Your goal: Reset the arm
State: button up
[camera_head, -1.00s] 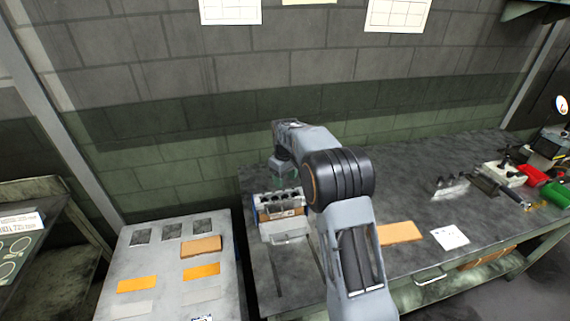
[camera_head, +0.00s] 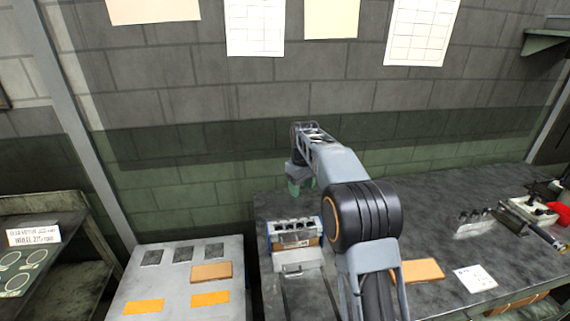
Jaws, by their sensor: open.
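My arm reaches up from the lower right and bends over at its dark elbow. My gripper (camera_head: 296,187) hangs at the arm's far end, small and partly hidden by the arm, with greenish tips. It is open, above and behind a small machine block (camera_head: 294,233) with a row of dark holes on the workbench (camera_head: 340,205). I see nothing held in it.
A grey table (camera_head: 175,283) at lower left carries orange and dark plates. An orange-brown block (camera_head: 417,271) and a white paper (camera_head: 475,278) lie right of my arm. Tools (camera_head: 520,222) stand farther right. A shelf (camera_head: 40,225) is at far left.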

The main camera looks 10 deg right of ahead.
jog(key=s+m+t, duration=0.4)
jog(key=s+m, duration=0.1)
jog(key=s, duration=2.5)
jog(key=shift+r+m, duration=0.3)
